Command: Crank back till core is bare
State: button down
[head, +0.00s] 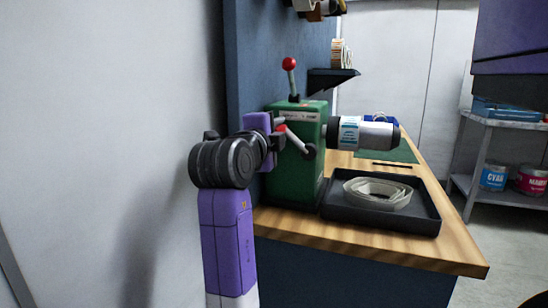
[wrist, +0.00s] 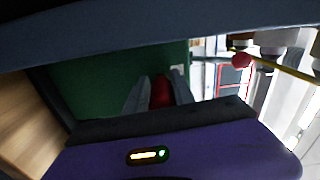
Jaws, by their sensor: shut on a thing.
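The green rewinder box (head: 310,160) stands on the wooden bench. Its crank arm (head: 296,140) shows as a pale bar on the near face, slanting up left from a dark hub to a red grip. My gripper (head: 279,135) is at that grip. In the wrist view my gripper (wrist: 160,92) has its two fingers closed on either side of the red grip (wrist: 161,88). The core (head: 379,135) sticks out to the right of the box as a white cylinder with a dark end. A blue-printed label (head: 350,132) still shows near its left part.
A black tray (head: 428,222) below the core holds a loose coil of off-white strip (head: 378,194). An upright lever with a red ball (head: 289,63) tops the box. A small wall shelf (head: 332,77) holds a roll. Paint cans (head: 494,177) stand on a rack at right.

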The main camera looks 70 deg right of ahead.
jog(key=s+r+m+b, duration=0.1)
jog(key=m+b, duration=0.1)
jog(key=s+r+m+b, duration=0.1)
jog(key=s+m+b, duration=0.1)
jog(key=shift+r+m, duration=0.15)
jog(key=shift+m, duration=0.25)
jog(key=shift+s+d+r+m+b, duration=0.1)
jog(key=shift+s+r+m+b, duration=0.1)
jog(key=shift+s+m+b, duration=0.25)
jog(key=shift+s+d+r+m+b, duration=0.15)
jog(key=shift+s+m+b, duration=0.1)
jog(key=shift+s+m, duration=0.4)
jog(key=shift+s+r+m+b, duration=0.15)
jog(key=shift+s+m+b, duration=0.7)
jog(key=shift+m, duration=0.65)
jog(key=shift+s+d, duration=0.1)
jog(key=shift+s, duration=0.05)
jog(key=c, duration=1.1)
grip_release()
jog(key=shift+s+a+p, duration=0.2)
jog(key=shift+a+p, duration=0.7)
jog(key=shift+a, duration=3.05)
